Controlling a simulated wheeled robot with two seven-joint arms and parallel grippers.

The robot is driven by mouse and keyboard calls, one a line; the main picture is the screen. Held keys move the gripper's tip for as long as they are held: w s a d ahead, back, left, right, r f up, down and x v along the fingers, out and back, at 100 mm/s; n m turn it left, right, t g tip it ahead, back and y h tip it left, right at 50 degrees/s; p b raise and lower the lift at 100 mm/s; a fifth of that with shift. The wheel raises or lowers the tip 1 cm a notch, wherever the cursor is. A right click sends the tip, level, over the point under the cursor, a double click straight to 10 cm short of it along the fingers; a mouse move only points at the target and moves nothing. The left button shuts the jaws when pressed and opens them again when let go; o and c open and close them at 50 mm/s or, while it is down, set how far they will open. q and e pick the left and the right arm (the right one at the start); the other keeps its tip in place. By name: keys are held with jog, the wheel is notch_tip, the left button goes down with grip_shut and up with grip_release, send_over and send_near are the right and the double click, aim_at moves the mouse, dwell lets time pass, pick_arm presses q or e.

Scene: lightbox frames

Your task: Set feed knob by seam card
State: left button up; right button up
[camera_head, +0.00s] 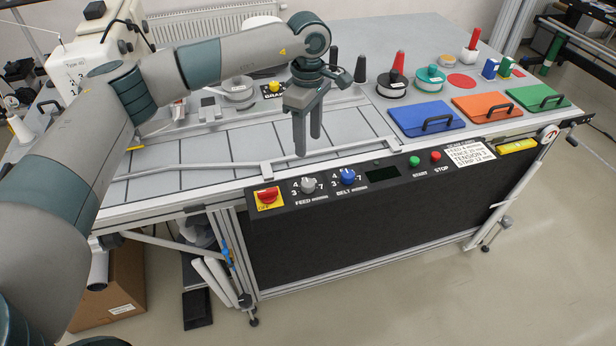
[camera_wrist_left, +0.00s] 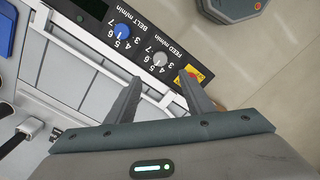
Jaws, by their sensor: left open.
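The grey feed knob (camera_head: 308,184) sits on the black front panel, inside a ring of numbers. It also shows in the left wrist view (camera_wrist_left: 160,59), beyond the fingertips; its exact setting is too small to tell. The white seam card (camera_head: 468,153) is at the panel's right end; its feed line seems to read 4, but the print is small. My left gripper (camera_head: 307,146) is open and empty, fingers pointing down, above the table edge near the feed knob and apart from it. In the left wrist view its two fingertips (camera_wrist_left: 162,80) are spread wide. My right gripper is not in view.
The blue belt knob (camera_head: 347,176) is right of the feed knob, and a red switch on yellow (camera_head: 268,197) is left. Green START (camera_head: 414,161) and red STOP (camera_head: 435,157) buttons lie farther right. A metal rail (camera_head: 220,166) runs along the table front.

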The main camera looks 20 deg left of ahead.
aim_at(308, 183)
pick_arm(q)
notch_tip(308, 183, down, 14)
jog(key=p, duration=0.6)
jog(key=shift+r, duration=0.15)
jog(key=shift+f, duration=0.65)
jog(key=shift+c, duration=0.2)
jog(key=c, duration=1)
